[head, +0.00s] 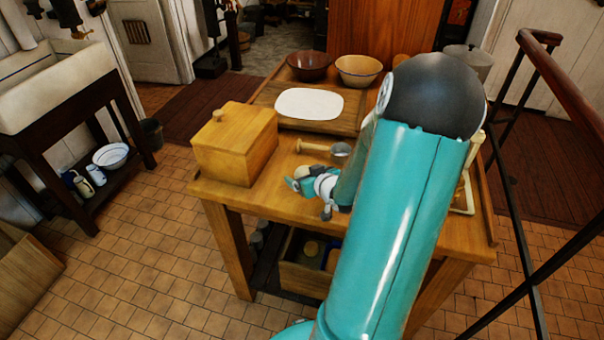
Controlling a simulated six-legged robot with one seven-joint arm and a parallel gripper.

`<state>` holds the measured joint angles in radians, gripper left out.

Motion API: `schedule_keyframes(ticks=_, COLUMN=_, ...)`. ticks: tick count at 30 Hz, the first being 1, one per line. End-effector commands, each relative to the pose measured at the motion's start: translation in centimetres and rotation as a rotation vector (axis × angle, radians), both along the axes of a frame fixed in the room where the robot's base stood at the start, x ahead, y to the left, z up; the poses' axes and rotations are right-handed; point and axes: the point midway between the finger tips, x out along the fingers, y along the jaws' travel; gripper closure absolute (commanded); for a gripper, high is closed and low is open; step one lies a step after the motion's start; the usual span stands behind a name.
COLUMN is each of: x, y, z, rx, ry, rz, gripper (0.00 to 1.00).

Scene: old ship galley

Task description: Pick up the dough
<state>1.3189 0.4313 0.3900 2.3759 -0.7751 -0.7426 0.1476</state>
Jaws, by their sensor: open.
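A small pale beige lump (302,172) shows just behind my gripper on the wooden table (222,194); it looks like the dough, but it is small and partly hidden. My gripper (309,199) is open at the table's front part, right of the wooden box. Its teal tip is close to the lump; I cannot tell whether they touch. Nothing shows held in the jaws. My forearm covers the table's right part.
A lidded wooden box (236,145) stands at the table's left. A metal scoop (340,149) lies behind my gripper. A white flat plate-like piece (309,103) lies on a board farther back, with a brown bowl (308,66) and a tan bowl (358,70) behind. Dark railing (520,170) runs at right.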

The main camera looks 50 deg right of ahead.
Motion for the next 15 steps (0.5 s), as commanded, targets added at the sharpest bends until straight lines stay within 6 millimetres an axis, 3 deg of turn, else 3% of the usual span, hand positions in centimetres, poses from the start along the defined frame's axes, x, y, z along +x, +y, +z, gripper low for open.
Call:
schedule_keyframes(ticks=4, x=-0.21, y=-0.06, z=0.02, rx=-0.001, ry=0.000, rz=-0.002, gripper=0.13)
schedule_keyframes(ticks=12, x=-0.18, y=-0.06, z=0.03, rx=-0.001, ry=0.000, rz=-0.002, gripper=0.66)
schedule_keyframes(ticks=15, x=-0.08, y=-0.07, z=0.06, rx=-0.001, ry=-0.001, rz=-0.002, gripper=0.66)
